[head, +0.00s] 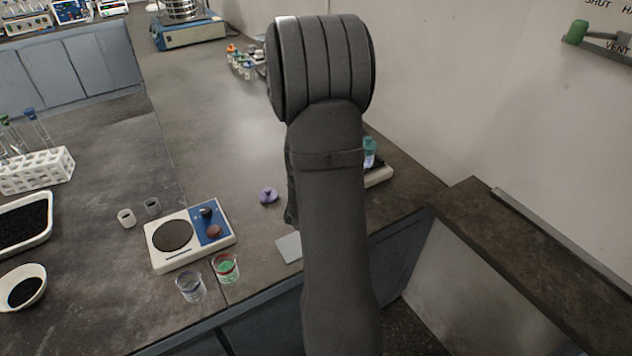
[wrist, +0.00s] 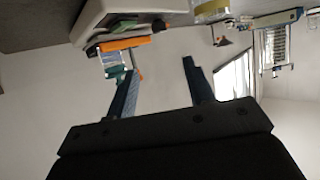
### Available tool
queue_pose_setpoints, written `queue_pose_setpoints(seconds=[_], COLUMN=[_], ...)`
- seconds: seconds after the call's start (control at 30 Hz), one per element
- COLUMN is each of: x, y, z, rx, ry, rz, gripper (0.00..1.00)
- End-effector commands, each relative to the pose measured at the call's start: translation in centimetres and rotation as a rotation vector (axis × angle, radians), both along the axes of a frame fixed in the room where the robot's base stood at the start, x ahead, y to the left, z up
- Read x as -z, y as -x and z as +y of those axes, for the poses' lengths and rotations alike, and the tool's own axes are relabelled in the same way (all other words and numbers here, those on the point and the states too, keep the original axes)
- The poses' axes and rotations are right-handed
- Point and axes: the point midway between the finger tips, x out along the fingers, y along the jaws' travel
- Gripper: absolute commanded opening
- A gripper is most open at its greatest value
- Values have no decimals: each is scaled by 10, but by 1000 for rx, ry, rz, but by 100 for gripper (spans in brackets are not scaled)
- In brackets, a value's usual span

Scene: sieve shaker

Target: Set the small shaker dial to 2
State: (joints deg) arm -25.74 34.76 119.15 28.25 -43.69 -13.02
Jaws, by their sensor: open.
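A small white device (head: 163,258) with a dark round plate and a blue panel sits on the bench left of my arm in the head view. Its panel carries a black knob (head: 207,212) and a reddish-brown knob (head: 214,231). Their settings are too small to read. A sieve stack stands on a blue-based unit (head: 190,33) at the back. I cannot tell for sure which unit is the small shaker. My gripper (wrist: 160,66) is open and empty in the wrist view, pointing away from the white device, which I cannot make out there. The head view does not show my gripper's fingers.
Two beakers (head: 190,288) (head: 226,267) stand in front of the white device, and small cups (head: 126,217) stand to its left. A purple-topped item (head: 268,195) lies to its right. A tube rack (head: 38,172) and black-filled tray (head: 22,222) are far left.

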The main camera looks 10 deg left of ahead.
Motion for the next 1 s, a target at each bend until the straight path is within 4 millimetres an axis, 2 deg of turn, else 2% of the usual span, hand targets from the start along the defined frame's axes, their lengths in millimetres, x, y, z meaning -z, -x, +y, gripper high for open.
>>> queue_pose_setpoints(seconds=[0.13,0.5,0.67,0.87,1.0], x=[-5,-6,-5,1,11], y=[12,16,28,14,-8], z=[-1,-2,-2,-2,0], rx=[-1,0,0,2,3], ry=[0,0,0,0,0], rz=[0,1,1,1,3], gripper=[48,48,48,48,48])
